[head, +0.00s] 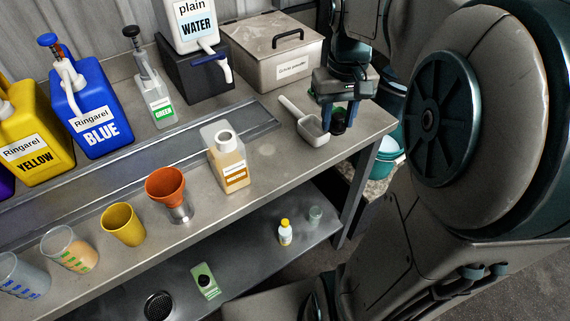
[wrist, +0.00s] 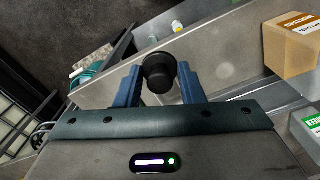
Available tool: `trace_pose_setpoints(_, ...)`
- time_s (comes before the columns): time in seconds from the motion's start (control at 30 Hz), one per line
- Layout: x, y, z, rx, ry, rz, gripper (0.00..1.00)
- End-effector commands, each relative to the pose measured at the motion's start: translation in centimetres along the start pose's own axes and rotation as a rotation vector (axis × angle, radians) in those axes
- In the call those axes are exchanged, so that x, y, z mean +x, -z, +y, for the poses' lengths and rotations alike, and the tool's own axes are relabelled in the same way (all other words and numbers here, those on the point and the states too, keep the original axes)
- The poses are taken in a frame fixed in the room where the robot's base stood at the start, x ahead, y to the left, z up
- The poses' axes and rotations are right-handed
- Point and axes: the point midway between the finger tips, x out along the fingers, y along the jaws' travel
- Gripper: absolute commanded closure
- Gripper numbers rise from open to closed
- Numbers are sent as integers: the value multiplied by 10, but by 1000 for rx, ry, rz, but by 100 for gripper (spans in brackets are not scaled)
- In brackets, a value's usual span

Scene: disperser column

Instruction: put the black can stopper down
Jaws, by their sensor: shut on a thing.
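The black can stopper (wrist: 159,72) is a small dark round piece held between the two blue fingers in the wrist view. My gripper (wrist: 158,88) is shut on it. In the head view my gripper (head: 341,117) points down over the right end of the steel bench (head: 290,166), beside the white scoop. The stopper (head: 338,124) shows there as a dark shape between the fingers. I cannot tell whether it touches the bench top.
A white scoop (head: 313,125) lies just left of my gripper. A lidded metal box (head: 275,58) stands behind it. An orange funnel (head: 165,184) and a yellow cup (head: 123,225) stand left along the bench.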

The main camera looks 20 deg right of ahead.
Motion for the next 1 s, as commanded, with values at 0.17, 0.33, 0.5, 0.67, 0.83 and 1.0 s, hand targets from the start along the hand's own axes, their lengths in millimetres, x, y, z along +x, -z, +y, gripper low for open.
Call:
trace_pose_setpoints(0.17,14,1,-8,-7,1,-2,86)
trace_pose_setpoints(0.33,35,16,-43,-11,1,-5,86)
trace_pose_setpoints(0.5,58,33,-77,-10,0,-5,86)
trace_pose_setpoints(0.67,72,42,-98,-8,0,-2,86)
trace_pose_setpoints(0.83,82,45,-104,-5,1,-3,86)
trace_pose_setpoints(1.0,107,45,-104,-5,1,-3,86)
